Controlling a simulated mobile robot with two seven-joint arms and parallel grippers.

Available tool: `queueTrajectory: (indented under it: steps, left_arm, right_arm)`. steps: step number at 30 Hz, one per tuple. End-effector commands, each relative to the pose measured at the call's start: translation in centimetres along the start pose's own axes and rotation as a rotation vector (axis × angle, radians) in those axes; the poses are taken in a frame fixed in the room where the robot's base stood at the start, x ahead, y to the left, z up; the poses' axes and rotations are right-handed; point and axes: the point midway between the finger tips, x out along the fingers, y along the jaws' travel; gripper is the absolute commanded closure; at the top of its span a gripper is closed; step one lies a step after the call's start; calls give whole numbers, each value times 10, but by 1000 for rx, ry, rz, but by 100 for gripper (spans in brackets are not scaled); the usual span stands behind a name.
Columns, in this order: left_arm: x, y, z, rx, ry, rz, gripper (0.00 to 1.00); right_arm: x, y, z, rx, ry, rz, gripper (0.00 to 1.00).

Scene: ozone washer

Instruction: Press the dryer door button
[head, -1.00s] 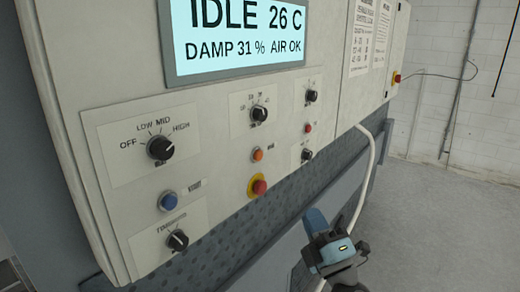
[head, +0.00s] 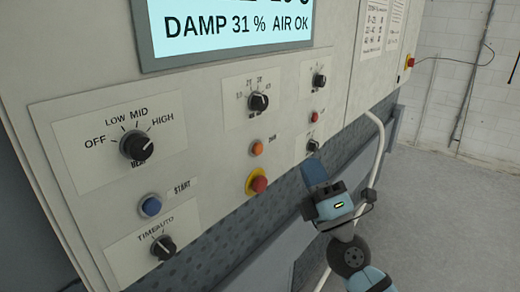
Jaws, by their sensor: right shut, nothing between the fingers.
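The control panel (head: 210,150) of the machine fills the left and middle of the head view. An orange button (head: 257,148) sits in its middle column, with a small label beside it too blurred to read surely. A blue button (head: 150,206) marked START sits to the left, and a small red button (head: 314,117) to the right. My right gripper (head: 315,173) is shut and empty, its blue fingers pointing up, in front of the panel's lower right part. It looks apart from the orange button, to its right and lower. My left gripper is out of view.
A red mushroom button on a yellow collar (head: 257,182) sits right below the orange button. Black knobs (head: 136,145) stand out from the panel. Open grey floor (head: 450,210) lies to the right.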

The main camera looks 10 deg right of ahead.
Motion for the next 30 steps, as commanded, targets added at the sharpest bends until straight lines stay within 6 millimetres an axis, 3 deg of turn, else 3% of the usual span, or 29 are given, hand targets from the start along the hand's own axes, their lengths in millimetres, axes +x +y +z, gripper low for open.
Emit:
queueTrajectory:
  steps: [18,30]
  left_arm:
    - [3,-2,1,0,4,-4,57]
    - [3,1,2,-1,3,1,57]
  right_arm:
    - [52,-39,-38,1,-1,1,100]
    - [58,-42,-42,0,0,0,100]
